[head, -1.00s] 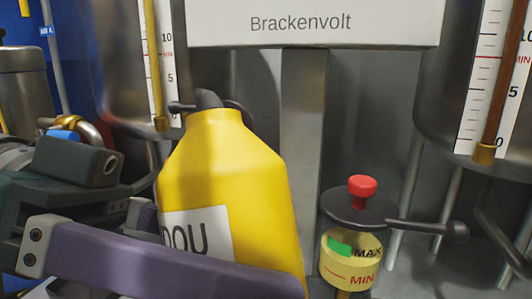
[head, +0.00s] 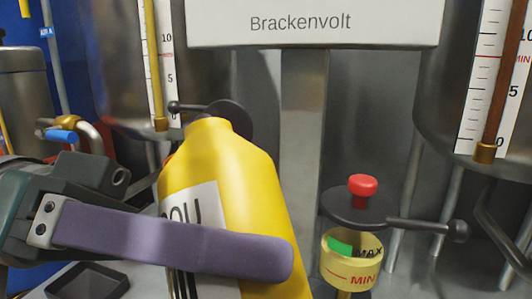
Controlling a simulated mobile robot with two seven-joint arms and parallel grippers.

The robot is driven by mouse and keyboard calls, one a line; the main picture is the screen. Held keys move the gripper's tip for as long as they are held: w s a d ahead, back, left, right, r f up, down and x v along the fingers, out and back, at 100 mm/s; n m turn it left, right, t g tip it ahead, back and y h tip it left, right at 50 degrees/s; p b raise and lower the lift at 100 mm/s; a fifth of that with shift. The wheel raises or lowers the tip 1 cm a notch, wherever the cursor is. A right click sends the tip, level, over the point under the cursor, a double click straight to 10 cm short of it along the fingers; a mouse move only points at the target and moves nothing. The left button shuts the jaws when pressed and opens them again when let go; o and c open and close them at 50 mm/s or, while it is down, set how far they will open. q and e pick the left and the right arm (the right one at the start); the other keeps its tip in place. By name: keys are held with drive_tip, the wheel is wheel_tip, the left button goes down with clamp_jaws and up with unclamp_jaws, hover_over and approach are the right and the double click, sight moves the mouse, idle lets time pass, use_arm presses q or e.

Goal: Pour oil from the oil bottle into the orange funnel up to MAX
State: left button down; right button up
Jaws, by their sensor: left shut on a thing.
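The yellow oil bottle (head: 246,193) stands large in the middle of the head view, leaning a little left. Its neck end is at the top and part of its white label shows. My left gripper (head: 272,256) is shut on the bottle. One purple finger crosses its front; the other finger is hidden behind it. A clear cup with yellowish contents (head: 350,270) is at right, marked MAX and MIN, with a green band near MAX. The orange funnel cannot be made out; a small orange-red patch shows at the bottle's left shoulder. My right gripper is not in view.
A red knob (head: 362,185) sits on a dark disc with a side lever (head: 425,226) above the cup. Another dark disc (head: 232,117) is behind the bottle's neck. Metal tanks with gauges stand on both sides. A dark tray (head: 88,283) lies at lower left.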

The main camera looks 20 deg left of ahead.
sight(221, 209)
use_arm(q)
drive_tip(key=shift+s+d+r+n+h, duration=0.1)
drive_tip(key=shift+s+d+n+h, duration=0.1)
drive_tip(key=shift+n+h, duration=0.5)
drive_tip(key=shift+r+n+p, duration=0.9)
drive_tip(key=shift+n+p, duration=0.2)
drive_tip(key=shift+p, duration=0.05)
drive_tip(key=shift+r+h, duration=0.2)
drive_tip(key=shift+h, duration=0.1)
idle(0.3)
drive_tip(key=shift+f, duration=0.1)
